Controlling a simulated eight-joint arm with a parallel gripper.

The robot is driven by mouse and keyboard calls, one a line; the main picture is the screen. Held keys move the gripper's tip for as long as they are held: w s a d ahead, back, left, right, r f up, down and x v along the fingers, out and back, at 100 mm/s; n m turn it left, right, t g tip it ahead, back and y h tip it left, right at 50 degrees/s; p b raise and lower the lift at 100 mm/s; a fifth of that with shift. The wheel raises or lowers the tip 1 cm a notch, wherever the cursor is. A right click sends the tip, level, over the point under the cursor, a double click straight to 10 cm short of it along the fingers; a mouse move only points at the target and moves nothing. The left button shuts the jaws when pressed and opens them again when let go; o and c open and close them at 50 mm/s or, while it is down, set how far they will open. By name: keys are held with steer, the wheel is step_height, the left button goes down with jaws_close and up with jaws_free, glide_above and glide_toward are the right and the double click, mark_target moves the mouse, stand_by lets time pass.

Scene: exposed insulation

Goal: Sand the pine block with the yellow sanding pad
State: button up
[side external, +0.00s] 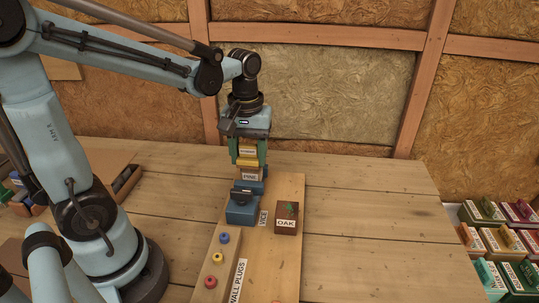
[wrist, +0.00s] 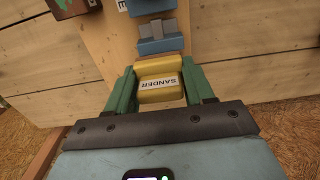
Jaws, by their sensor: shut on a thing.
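My gripper (side external: 248,158) has green fingers and points down. It is shut on the yellow sanding pad (side external: 248,162), labelled SANDER in the wrist view (wrist: 159,83), with one finger on each side. Pad and block look touching or nearly so; I cannot tell which. The block sits at the blue vice (side external: 242,212), which stands on a wooden board (side external: 288,186). In the wrist view, blue vice parts (wrist: 160,45) show beyond the pad, and the pine block is hidden.
A dark oak block (side external: 288,226) with a green-marked top stands right of the vice. A wall plugs strip (side external: 226,277) with blue, yellow and red plugs lies in front. Several coloured boxes (side external: 490,240) fill the right edge. The bench (side external: 375,215) between is clear.

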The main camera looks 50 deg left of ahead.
steer(key=shift+r, duration=2.7)
steer(key=shift+f, duration=0.2)
steer(key=shift+f, duration=4)
steer(key=shift+w+a+r, duration=0.1)
steer(key=shift+w+a, duration=0.15)
steer(key=shift+w, duration=0.05)
steer(key=shift+c, duration=0.5)
steer(key=shift+w+a, duration=1.85)
steer(key=shift+a, duration=0.05)
steer(key=shift+s+d, duration=2.15)
steer(key=shift+d, duration=0.05)
steer(key=shift+r, duration=4)
